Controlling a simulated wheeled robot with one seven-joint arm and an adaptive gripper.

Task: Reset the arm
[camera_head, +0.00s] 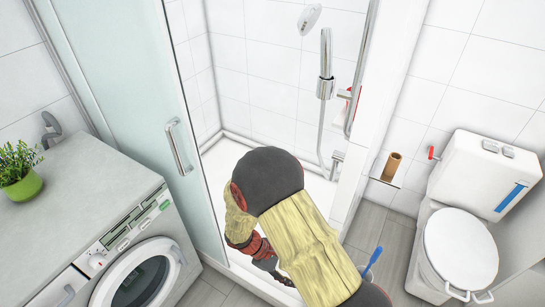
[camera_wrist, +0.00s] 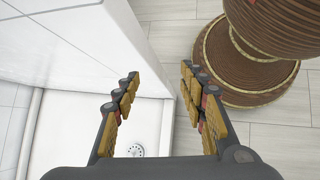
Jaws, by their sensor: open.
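My arm reaches from the bottom edge of the head view into the shower opening, bent at a dark elbow. My gripper (camera_wrist: 159,76) shows clearly in the wrist view. Its two jaws, with yellow pads, stand apart with nothing between them. In the head view my gripper is small, dark and partly hidden behind my arm, low at the shower's front edge. In the wrist view the white shower tray (camera_wrist: 85,125) with a round drain lies below and to the left of the jaws.
A frosted glass door (camera_head: 125,90) and a washing machine (camera_head: 90,215) with a potted plant (camera_head: 18,170) stand left. Right are a paper roll holder (camera_head: 391,167), a toilet (camera_head: 458,245) and a blue-handled brush (camera_head: 373,259). A shower rail (camera_head: 360,65) runs up the wall.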

